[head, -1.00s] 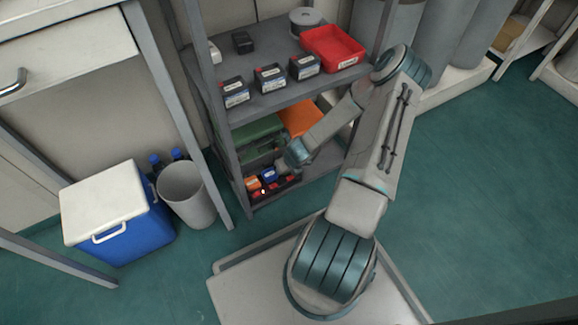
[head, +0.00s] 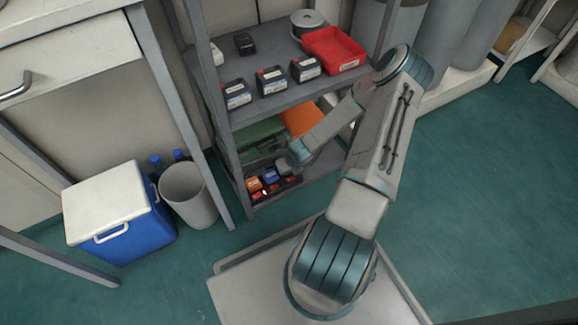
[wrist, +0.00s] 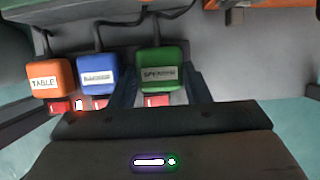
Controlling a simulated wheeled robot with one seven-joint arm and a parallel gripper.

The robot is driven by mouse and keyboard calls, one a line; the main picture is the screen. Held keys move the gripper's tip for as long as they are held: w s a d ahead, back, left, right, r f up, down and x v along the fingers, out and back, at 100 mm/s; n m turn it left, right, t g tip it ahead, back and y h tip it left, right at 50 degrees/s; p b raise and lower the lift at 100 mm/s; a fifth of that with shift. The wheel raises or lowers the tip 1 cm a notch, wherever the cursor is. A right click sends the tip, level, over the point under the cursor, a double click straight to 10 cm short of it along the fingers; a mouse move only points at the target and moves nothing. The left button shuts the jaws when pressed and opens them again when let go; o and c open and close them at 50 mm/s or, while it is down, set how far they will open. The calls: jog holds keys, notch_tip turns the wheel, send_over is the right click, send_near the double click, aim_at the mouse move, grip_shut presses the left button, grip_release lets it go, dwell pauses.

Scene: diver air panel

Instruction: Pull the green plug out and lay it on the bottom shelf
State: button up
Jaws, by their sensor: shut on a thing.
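The green plug (wrist: 158,72) has a white label and a dark cord rising behind it. It stands in the row with the blue plug (wrist: 96,72) and the orange plug (wrist: 50,78), labelled TABLE. A red switch shows below each plug. My gripper (wrist: 160,88) has one finger on each side of the green plug and is shut on it. Whether the plug is fully seated I cannot tell. In the head view my gripper (head: 284,166) reaches into the bottom of the shelf unit, hiding the green plug; the orange plug (head: 254,184) and blue plug (head: 270,175) show beside it.
The bottom shelf (head: 322,166) has bare room to the right of the power strip. The shelf above holds black boxes (head: 270,80) and a red bin (head: 333,50). A shelf post stands at left.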

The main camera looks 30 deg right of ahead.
jog(key=shift+r+p, duration=1.1)
jog(key=shift+r, duration=0.3)
dwell(0.3)
